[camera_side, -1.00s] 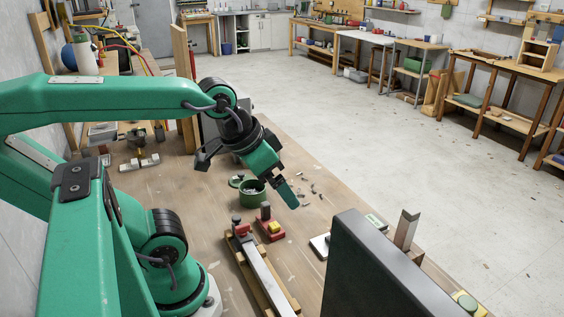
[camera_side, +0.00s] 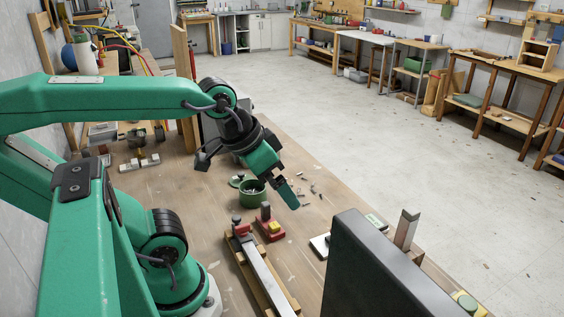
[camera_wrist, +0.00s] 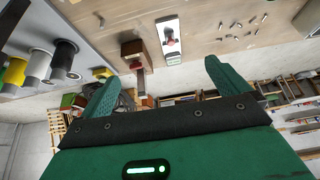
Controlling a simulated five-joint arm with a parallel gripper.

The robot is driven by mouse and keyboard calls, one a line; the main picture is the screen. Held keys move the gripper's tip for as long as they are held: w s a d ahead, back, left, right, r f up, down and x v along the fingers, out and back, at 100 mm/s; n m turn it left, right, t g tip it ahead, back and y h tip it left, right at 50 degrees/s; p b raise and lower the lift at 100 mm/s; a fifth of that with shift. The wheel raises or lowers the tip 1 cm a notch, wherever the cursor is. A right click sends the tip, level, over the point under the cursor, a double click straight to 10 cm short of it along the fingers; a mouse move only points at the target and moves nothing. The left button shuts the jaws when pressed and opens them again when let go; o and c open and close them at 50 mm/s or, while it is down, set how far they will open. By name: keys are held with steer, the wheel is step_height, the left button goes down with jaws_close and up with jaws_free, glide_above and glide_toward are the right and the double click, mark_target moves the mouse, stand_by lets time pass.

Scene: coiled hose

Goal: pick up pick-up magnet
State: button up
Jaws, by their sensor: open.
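I cannot tell for sure which thing is the pick-up magnet. One candidate is the small red block with a dark knob and a yellow part (camera_side: 270,226), on the bench below my gripper (camera_side: 287,190) in the side view. Another is the pale plate with a red knob (camera_wrist: 168,42), which lies beyond my fingertips in the wrist view. My gripper (camera_wrist: 160,86) also shows there, with its two green fingers apart and nothing between them. It is above the bench and touches no object that I can see.
A green tin (camera_side: 252,195) stands beside small metal bits (camera_side: 312,188). A long metal bar on wood (camera_side: 262,275) lies in front. A dark grey panel (camera_side: 385,275) hides part of the bench at right.

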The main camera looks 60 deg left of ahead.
steer(key=g, duration=0.5)
glide_toward(270, 220)
steer(key=shift+w+d+f+n, duration=0.15)
steer(key=shift+d+n, duration=0.15)
steer(key=shift+d, duration=0.45)
steer(key=shift+a+f+g, duration=0.25)
steer(key=shift+f+g, duration=0.05)
steer(key=shift+f, duration=1.35)
steer(key=shift+f, duration=0.1)
steer(key=shift+d+f, duration=0.15)
steer(key=shift+f, duration=2.35)
